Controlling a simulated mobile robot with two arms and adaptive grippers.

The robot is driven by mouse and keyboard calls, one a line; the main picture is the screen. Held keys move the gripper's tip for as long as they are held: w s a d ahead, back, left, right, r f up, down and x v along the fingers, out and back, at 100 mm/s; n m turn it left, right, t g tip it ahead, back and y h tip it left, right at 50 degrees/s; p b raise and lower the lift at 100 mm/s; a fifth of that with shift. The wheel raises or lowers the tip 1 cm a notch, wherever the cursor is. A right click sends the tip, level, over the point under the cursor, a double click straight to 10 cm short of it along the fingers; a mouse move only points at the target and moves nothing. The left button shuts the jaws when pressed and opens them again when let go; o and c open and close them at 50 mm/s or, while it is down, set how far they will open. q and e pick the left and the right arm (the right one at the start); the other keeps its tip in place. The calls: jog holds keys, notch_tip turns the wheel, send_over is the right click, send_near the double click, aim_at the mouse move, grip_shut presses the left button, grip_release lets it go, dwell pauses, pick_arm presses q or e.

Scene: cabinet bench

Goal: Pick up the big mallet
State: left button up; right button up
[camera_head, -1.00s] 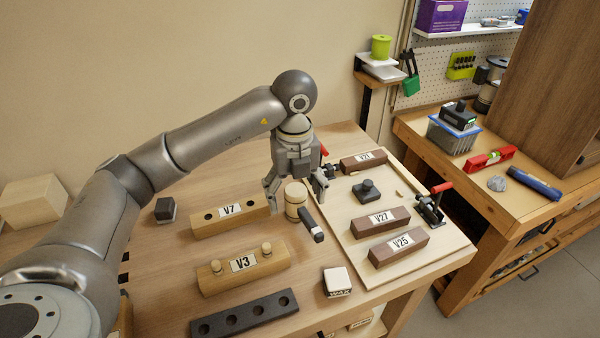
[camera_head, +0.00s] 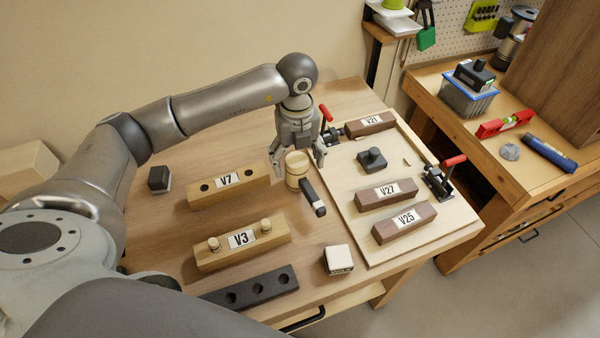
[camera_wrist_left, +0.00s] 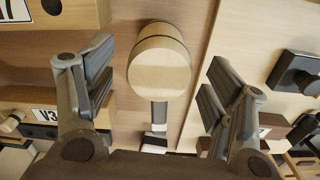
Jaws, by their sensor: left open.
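The big mallet has a pale wooden barrel head (camera_head: 296,171) and a dark handle (camera_head: 313,198) that points toward the front right on the bench. In the left wrist view the mallet head (camera_wrist_left: 159,66) lies between the two fingers, with the handle below it. My left gripper (camera_head: 298,160) is open above and just behind the mallet head, with one finger on each side. In the left wrist view its open fingers (camera_wrist_left: 157,95) appear apart from the head. My right gripper does not show.
Left of the mallet are block V7 (camera_head: 228,186), block V3 (camera_head: 242,245) and a dark holed block (camera_head: 250,287). Right of it, a light board (camera_head: 400,250) carries blocks V21 (camera_head: 370,124), V27 (camera_head: 386,194) and V25 (camera_head: 404,223), plus clamps. A white wax block (camera_head: 338,260) sits in front.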

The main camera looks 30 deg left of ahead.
pick_arm(q)
notch_tip(320, 180, down, 2)
jog(key=shift+f, duration=0.55)
jog(key=shift+c, duration=0.3)
jog(key=c, duration=1.1)
jog(key=shift+c, duration=0.2)
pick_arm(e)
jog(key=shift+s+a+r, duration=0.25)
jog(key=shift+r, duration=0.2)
pick_arm(q)
jog(key=shift+r, duration=0.1)
